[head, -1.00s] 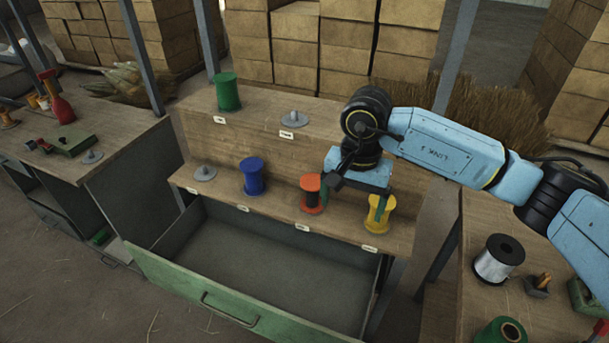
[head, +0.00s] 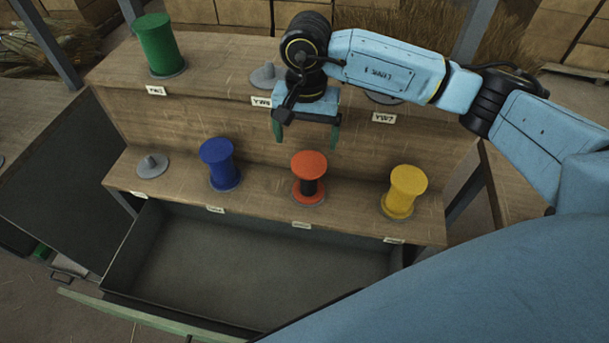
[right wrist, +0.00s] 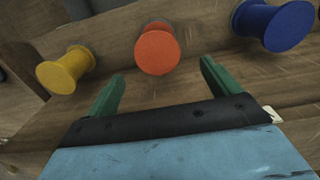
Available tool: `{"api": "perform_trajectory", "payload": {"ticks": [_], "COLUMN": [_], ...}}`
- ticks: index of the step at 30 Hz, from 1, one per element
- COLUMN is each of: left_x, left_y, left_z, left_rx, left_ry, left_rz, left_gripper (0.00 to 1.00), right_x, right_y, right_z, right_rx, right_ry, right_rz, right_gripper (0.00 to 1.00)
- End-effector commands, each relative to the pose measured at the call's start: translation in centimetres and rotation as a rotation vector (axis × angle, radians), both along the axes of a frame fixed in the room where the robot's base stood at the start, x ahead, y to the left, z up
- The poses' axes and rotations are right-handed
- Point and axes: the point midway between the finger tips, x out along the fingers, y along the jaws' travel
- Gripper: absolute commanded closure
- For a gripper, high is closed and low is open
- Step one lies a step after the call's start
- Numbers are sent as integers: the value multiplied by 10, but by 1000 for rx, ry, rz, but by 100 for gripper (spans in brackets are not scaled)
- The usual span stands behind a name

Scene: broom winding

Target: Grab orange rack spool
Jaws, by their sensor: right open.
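The orange spool (head: 309,170), with a dark core, stands upright on the lower shelf of the rack, between the blue spool (head: 220,165) and the yellow spool (head: 404,192). My right gripper (head: 306,143) is open and empty, above and behind the orange spool's top in the head view. In the right wrist view the orange spool (right wrist: 157,50) lies ahead, about centred beyond the two green fingers (right wrist: 160,82), and is not between them. My left gripper is not in view.
A green spool (head: 160,46) stands on the upper shelf at the left. An empty peg (head: 152,166) is at the lower shelf's left end. An open, empty drawer (head: 240,260) sticks out below the shelf.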

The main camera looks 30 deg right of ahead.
Motion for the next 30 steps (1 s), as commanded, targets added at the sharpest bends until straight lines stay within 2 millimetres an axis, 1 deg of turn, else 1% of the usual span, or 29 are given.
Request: {"api": "perform_trajectory", "payload": {"ticks": [1, 3, 6, 9, 17, 24, 27, 30], "left_x": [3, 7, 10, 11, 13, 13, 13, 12], "left_y": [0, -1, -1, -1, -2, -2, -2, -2], "left_z": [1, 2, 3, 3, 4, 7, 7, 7], "left_rx": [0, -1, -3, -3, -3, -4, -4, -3], "left_ry": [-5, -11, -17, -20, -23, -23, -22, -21], "left_rz": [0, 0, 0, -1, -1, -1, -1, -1], "left_gripper": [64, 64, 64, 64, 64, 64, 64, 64], "right_x": [-1, -2, -1, -1, -1, -1, -1, -1], "right_y": [0, 0, -1, 0, -2, -6, -5, -6], "right_z": [-10, -24, -43, -59, -78, -114, -121, -123], "right_rx": [-1, 0, -1, -1, -1, -1, 0, -1], "right_ry": [6, 6, 6, 4, 3, 3, 3, 1], "right_rz": [-1, -1, -1, -2, -1, -1, 0, 0], "right_gripper": [12, 12, 12, 12, 12, 12, 12, 12]}}
